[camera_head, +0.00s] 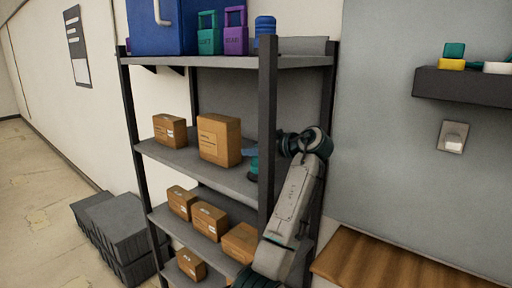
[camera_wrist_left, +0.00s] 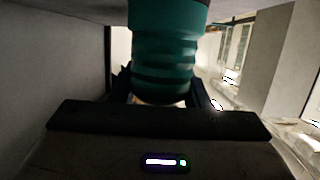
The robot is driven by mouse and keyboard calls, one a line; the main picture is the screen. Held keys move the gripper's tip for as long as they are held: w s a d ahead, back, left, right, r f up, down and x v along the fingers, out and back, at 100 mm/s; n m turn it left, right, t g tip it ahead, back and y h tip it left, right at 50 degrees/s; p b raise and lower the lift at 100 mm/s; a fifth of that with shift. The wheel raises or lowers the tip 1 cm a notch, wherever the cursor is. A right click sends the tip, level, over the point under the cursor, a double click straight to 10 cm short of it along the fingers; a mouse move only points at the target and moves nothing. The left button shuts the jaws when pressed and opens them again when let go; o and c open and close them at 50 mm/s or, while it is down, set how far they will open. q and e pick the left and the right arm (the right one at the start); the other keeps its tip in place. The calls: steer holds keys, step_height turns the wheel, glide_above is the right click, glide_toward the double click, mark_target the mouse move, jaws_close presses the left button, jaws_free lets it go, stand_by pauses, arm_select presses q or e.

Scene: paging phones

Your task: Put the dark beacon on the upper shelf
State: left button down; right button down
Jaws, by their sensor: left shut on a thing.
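The beacon appears to be the teal, ribbed, cylinder-like thing (camera_wrist_left: 165,55) that fills the top middle of the left wrist view. My left gripper (camera_wrist_left: 165,98) is shut on it, with dark fingers on both sides. In the head view the beacon (camera_head: 253,167) shows small above the middle shelf (camera_head: 190,160), partly hidden by the rack's front post. I cannot tell whether it touches that shelf. My left arm comes up at the right of the post. The upper shelf (camera_head: 190,62) is the rack's top board, above the gripper. My right gripper is not in view.
Brown boxes (camera_head: 219,139) stand on the lower shelves. The dark front post (camera_head: 267,120) is close to my arm. A wall shelf (camera_head: 465,88) is at right.

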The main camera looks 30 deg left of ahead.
arm_select(q)
steer(key=c, duration=0.8)
jaws_free()
steer(key=shift+d, duration=0.1)
steer(key=b+v, duration=0.4)
steer(key=v, duration=0.7)
steer(key=shift+d+r, duration=0.2)
steer(key=shift+d, duration=0.2)
steer(key=shift+s, duration=0.1)
